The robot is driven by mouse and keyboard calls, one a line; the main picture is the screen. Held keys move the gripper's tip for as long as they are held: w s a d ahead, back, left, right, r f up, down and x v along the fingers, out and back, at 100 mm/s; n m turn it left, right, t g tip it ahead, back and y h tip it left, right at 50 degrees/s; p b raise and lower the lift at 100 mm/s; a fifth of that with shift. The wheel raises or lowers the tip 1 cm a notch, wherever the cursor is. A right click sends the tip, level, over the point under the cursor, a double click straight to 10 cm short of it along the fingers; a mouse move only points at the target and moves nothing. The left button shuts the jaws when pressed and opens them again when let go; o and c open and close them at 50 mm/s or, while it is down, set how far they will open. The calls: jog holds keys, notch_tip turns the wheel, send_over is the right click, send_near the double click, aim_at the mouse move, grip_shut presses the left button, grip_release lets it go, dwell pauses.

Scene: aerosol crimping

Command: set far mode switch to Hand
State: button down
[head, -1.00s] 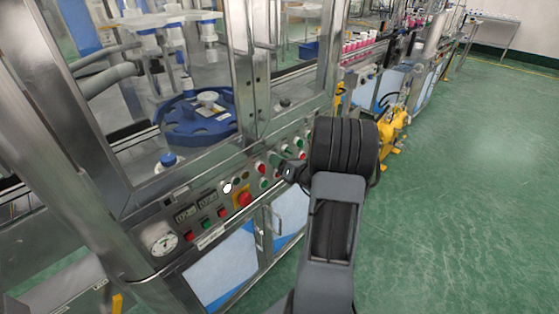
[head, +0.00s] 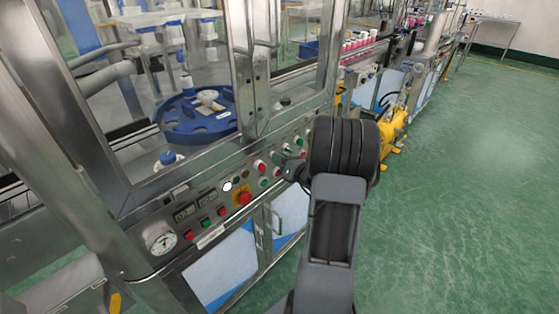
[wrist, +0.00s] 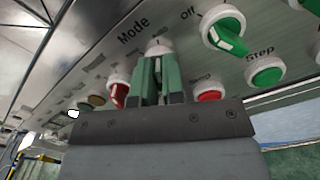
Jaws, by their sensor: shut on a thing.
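In the wrist view the mode switch (wrist: 158,46) shows as a pale round collar beside the printed word "Mode" on the metal panel. My gripper (wrist: 160,66) is shut on its knob, with greenish fingers that hide most of it. I cannot read the switch's setting or a Hand label. In the head view my gripper (head: 289,170) reaches the right part of the control panel, and my wrist hides part of the panel there.
A green rotary switch (wrist: 223,29) near "Off", a green button (wrist: 267,72) by "Step" and a red button (wrist: 208,90) are close to my fingers. A red emergency stop (head: 244,198) is farther left. Green floor (head: 460,190) is open to the right.

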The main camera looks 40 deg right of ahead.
jog(key=n+b, duration=0.5)
jog(key=b, duration=0.1)
jog(key=n+b, duration=0.6)
jog(key=b, duration=0.1)
jog(key=shift+a+f, duration=0.15)
jog(key=shift+a, duration=0.05)
dwell(0.4)
jog(key=c, duration=1.2)
grip_release()
jog(key=s, duration=0.4)
jog(key=s+d+p, duration=0.1)
jog(key=s, duration=0.4)
jog(key=s+d, duration=0.1)
jog(key=s, duration=0.3)
jog(key=shift+s+d, duration=0.25)
jog(key=shift+s, duration=0.1)
